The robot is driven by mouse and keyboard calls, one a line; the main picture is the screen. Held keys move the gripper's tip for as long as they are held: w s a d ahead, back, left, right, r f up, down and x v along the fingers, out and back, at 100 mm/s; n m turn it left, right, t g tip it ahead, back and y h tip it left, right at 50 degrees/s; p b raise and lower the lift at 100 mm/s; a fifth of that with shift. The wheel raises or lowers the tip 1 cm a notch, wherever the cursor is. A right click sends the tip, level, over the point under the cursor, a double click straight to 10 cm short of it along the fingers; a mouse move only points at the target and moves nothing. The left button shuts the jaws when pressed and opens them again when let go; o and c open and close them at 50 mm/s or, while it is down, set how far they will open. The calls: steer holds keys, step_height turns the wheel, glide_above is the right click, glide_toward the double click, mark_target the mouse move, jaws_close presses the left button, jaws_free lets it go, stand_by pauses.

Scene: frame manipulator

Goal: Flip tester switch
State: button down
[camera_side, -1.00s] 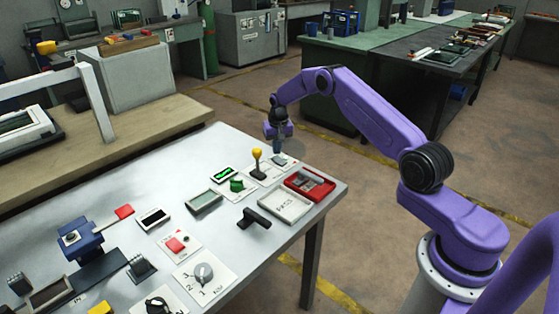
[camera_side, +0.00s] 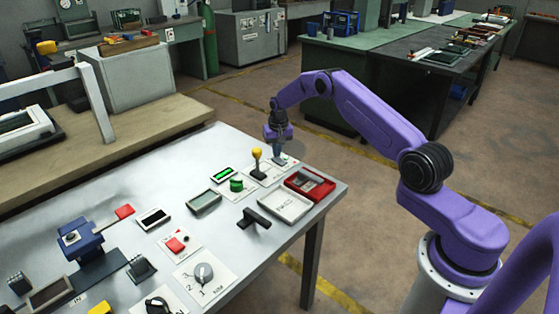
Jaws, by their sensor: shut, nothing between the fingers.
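My gripper (camera_side: 279,154) is shut and empty, pointing down at the far corner of the metal table (camera_side: 120,200). It is low over a small light plate (camera_side: 288,161) with a dark part on it, probably the tester switch. The fingertips cover much of it, so I cannot tell whether they touch it or which way the switch lies. A small display with a lit green screen (camera_side: 222,174) lies left of it.
A green knob (camera_side: 237,184), a black handle (camera_side: 254,219), a white tray (camera_side: 285,206) and a red tray (camera_side: 318,184) are nearby. The table edge is just to the right.

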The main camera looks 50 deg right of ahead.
steer(key=shift+f, duration=0.55)
steer(key=shift+r, duration=3.5)
